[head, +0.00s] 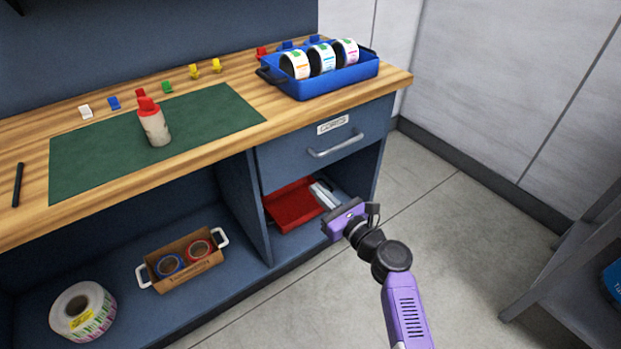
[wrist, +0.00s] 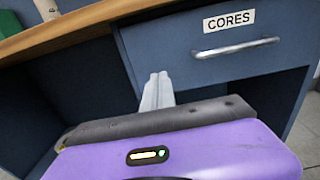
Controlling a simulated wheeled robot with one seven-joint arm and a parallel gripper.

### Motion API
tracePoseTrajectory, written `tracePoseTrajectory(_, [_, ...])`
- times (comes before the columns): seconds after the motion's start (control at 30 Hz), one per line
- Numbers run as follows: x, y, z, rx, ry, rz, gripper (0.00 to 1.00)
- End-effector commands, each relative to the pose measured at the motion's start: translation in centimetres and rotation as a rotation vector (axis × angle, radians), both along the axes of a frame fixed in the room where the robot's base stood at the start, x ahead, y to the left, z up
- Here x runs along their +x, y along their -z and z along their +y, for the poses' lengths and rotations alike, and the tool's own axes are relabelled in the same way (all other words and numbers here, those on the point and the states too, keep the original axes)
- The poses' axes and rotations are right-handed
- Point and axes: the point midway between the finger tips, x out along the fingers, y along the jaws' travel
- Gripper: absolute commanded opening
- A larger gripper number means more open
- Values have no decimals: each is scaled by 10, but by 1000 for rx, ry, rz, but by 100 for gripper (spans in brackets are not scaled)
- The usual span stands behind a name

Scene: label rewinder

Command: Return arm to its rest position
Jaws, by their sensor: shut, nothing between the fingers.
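My purple arm reaches up from the lower right in the head view. My gripper (head: 324,194) is in front of the open compartment under the drawer. Its pale fingers are together with nothing between them. In the wrist view the gripper (wrist: 158,78) points toward the drawer (wrist: 205,55) labelled "CORES". The drawer (head: 325,141) is shut, and its metal handle (head: 335,146) is above the gripper in the head view. I cannot tell the exact gap between the fingers and the cabinet.
A red tray (head: 291,207) lies in the compartment behind the gripper. A blue tray (head: 340,82) with label rolls, a green mat (head: 90,165) and a bottle (head: 154,127) are on the bench. A grey shelf (head: 575,285) stands at right. The floor (head: 480,250) between is clear.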

Motion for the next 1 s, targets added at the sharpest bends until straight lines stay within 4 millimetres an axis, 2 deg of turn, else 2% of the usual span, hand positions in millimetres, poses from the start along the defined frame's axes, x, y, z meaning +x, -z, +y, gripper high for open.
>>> tracePoseTrajectory(0.23, [-4,0,-3,-6,-1,-4,0])
tracePoseTrajectory(0.37, [-2,1,-6,-66,15,-45,0])
tracePoseTrajectory(0.47, [4,-1,-14,-204,52,-121,0])
tracePoseTrajectory(0.53, [10,-14,-21,-334,88,-206,0])
tracePoseTrajectory(0.63, [5,-16,-36,-551,138,-312,0])
tracePoseTrajectory(0.87, [-41,3,-81,-1074,230,-497,0])
tracePoseTrajectory(1.0, [-86,16,-111,-1404,259,-588,0])
